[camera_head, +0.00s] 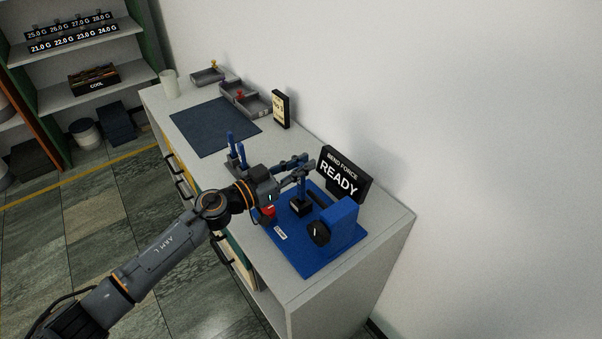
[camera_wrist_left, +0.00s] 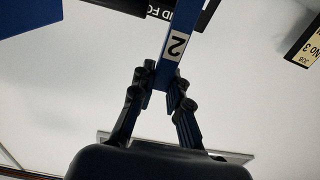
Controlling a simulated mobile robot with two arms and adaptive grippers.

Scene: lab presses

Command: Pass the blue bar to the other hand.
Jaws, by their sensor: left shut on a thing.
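My left gripper (camera_head: 304,166) is above the blue press base (camera_head: 310,262). Its fingers, seen in the left wrist view (camera_wrist_left: 164,82), are shut on one end of a blue bar (camera_wrist_left: 178,45) with a white label reading 2. In the head view the bar (camera_head: 303,187) hangs roughly upright below the fingers, toward a small black block on the base. I cannot tell whether its lower end touches the block. My right gripper is in neither view.
A READY sign (camera_head: 341,177) stands close behind the gripper. A blue press block with a black knob (camera_head: 318,233) is at the right. More blue bars (camera_head: 242,153) stand in a rack to the left. A dark mat (camera_head: 214,127) lies farther back.

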